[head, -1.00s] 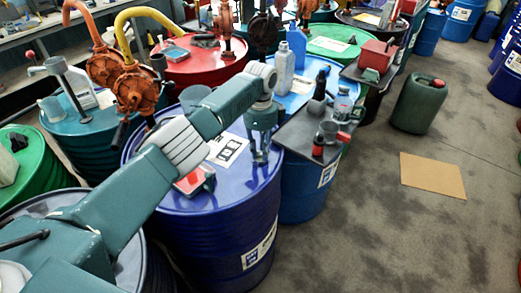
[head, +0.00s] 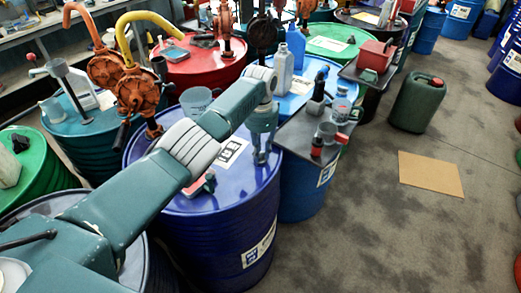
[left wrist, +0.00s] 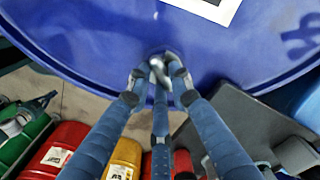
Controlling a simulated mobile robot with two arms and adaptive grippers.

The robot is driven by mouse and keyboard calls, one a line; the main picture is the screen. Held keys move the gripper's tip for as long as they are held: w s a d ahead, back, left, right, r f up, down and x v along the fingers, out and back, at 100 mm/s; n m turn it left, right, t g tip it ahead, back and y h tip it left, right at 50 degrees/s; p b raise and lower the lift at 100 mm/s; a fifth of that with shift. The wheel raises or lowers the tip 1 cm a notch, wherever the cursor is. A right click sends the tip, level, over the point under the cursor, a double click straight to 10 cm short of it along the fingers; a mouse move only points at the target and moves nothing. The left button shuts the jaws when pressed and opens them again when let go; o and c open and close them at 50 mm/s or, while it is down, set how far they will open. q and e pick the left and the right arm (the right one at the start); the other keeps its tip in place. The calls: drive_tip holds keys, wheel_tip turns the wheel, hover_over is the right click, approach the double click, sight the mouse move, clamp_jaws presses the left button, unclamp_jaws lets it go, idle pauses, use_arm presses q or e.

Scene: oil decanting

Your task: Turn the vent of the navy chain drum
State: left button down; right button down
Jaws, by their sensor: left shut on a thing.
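The navy chain drum (head: 215,235) stands in front of me in the head view, with a white label on its side and a white sheet on its lid. My left gripper (head: 262,158) points down at the right part of the lid, near the rim. In the left wrist view, the three fingers of this gripper (left wrist: 158,72) are closed around a small silvery vent (left wrist: 157,64) close to the rim of the blue lid (left wrist: 110,45). The fingers hide most of the vent. My right gripper is not in view.
An orange hand pump (head: 143,90) and a red item (head: 198,184) are on the navy lid. A dark tray (head: 300,138) with a mug and bottles is just right of the gripper. A green jerrycan (head: 418,103) and cardboard (head: 430,174) are on the open floor.

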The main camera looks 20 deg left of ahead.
use_arm(q)
drive_tip(key=n, duration=0.5)
drive_tip(key=shift+w+d+r+n, duration=0.1)
drive_tip(key=shift+w+r+n, duration=0.05)
drive_tip(key=shift+w+n, duration=0.25)
drive_tip(key=shift+n, duration=2.1)
drive_tip(key=c, duration=1.6)
unclamp_jaws()
drive_tip(key=shift+o, duration=0.3)
